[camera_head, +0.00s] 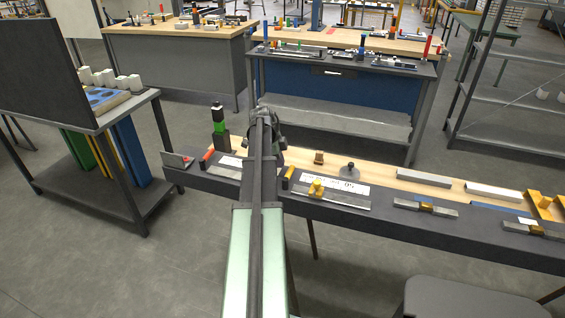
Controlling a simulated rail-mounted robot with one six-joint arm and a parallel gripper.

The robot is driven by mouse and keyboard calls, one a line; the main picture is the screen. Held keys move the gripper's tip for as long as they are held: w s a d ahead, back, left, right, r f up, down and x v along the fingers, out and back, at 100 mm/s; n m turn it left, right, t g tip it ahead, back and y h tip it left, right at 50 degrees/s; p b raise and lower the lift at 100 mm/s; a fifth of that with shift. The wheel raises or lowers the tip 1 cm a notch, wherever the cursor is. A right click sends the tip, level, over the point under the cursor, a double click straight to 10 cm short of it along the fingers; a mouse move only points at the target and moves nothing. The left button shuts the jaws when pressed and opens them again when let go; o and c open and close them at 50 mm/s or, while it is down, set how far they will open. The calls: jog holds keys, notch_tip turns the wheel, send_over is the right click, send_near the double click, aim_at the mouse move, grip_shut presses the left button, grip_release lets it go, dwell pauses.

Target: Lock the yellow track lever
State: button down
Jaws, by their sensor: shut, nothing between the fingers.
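Several yellow parts show on the long dark-edged bench; which one is the track lever I cannot tell. A yellow bar (288,176) stands just right of my arm. A yellow knob (316,188) sits on a plate with a white label. Farther right, grey tracks carry yellow-orange blocks, one at the middle right (426,207) and one near the right end (527,222). My gripper (277,134), at the dark far end of my arm, is shut and empty, left of these parts in the picture. Its fingertips are too hidden to make out.
Left of my arm stand a black-and-green post (219,130) and a red bar (207,159). Grey bars (423,178) and a yellow bracket (541,206) lie to the right. A dark stool (465,298) stands in front. A blue-fronted bench (335,92) stands behind.

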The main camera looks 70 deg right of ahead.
jog(key=shift+w+r, duration=0.2)
jog(key=shift+w, duration=0.3)
jog(key=shift+w+r, duration=0.15)
jog(key=shift+w, duration=0.35)
jog(key=p+v, duration=0.9)
jog(key=shift+d+r+p, duration=0.25)
jog(key=shift+r+p, duration=0.15)
jog(key=shift+w+f, duration=0.1)
jog(key=shift+w, duration=0.05)
